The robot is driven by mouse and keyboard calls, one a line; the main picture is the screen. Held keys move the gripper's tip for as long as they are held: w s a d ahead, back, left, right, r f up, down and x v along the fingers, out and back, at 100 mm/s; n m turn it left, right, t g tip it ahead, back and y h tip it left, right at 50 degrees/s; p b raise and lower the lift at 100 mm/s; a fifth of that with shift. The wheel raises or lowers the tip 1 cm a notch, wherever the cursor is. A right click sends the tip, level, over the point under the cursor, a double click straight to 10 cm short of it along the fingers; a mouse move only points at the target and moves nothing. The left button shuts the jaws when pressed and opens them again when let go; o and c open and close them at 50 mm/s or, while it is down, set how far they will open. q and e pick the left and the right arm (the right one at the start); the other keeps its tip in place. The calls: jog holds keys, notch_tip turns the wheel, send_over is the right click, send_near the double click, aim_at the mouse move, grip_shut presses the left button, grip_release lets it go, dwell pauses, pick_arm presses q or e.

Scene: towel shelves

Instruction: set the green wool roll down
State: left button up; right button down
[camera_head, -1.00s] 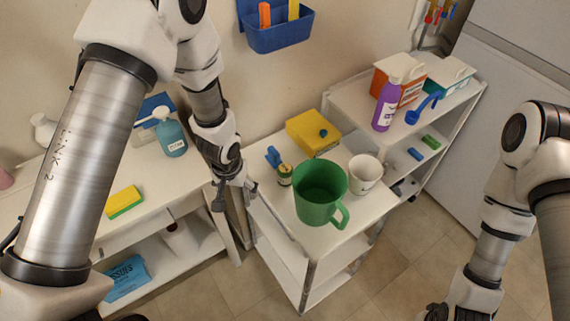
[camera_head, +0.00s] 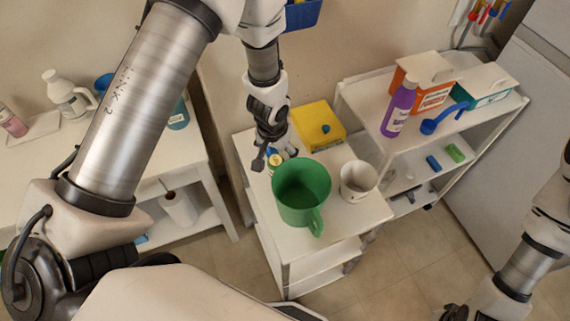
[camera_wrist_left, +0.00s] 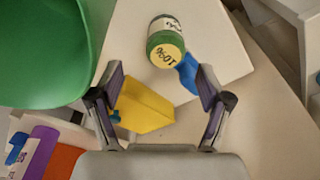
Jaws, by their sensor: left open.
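The green wool roll (camera_wrist_left: 166,42), a small green cylinder with a cream label and a yellow printed end, stands on the white cart top (camera_head: 352,219) beside the large green mug (camera_head: 302,192). In the head view the roll (camera_head: 275,161) is partly hidden by my gripper. My left gripper (camera_head: 276,156) is open just above it. In the left wrist view the roll lies beyond and between the spread fingers (camera_wrist_left: 160,78), with a gap to each finger. My right gripper (camera_head: 454,312) is cut off at the bottom edge; its fingers are unclear.
A blue object (camera_wrist_left: 187,74) stands close against the roll. A yellow box (camera_head: 318,126) with a blue knob is behind, and a white cup (camera_head: 358,181) is right of the mug. A purple bottle (camera_head: 398,108) stands on the right shelf. The cart's front right is clear.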

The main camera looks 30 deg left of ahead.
aim_at(275, 161)
pick_arm(q)
jog(key=f+b, duration=0.2)
jog(key=f, duration=0.1)
jog(key=f+b, duration=0.1)
jog(key=shift+a+f+b, duration=0.25)
jog(key=shift+a+b, duration=0.15)
jog(key=shift+w+d+f, duration=0.1)
jog(key=shift+w+f, duration=0.1)
jog(key=shift+f, duration=0.25)
jog(key=shift+w+f, duration=0.15)
jog(key=shift+f, duration=0.3)
jog(key=shift+s, duration=0.1)
jog(key=shift+c, duration=0.3)
jog(key=c, duration=1.3)
jog(key=shift+r, duration=0.15)
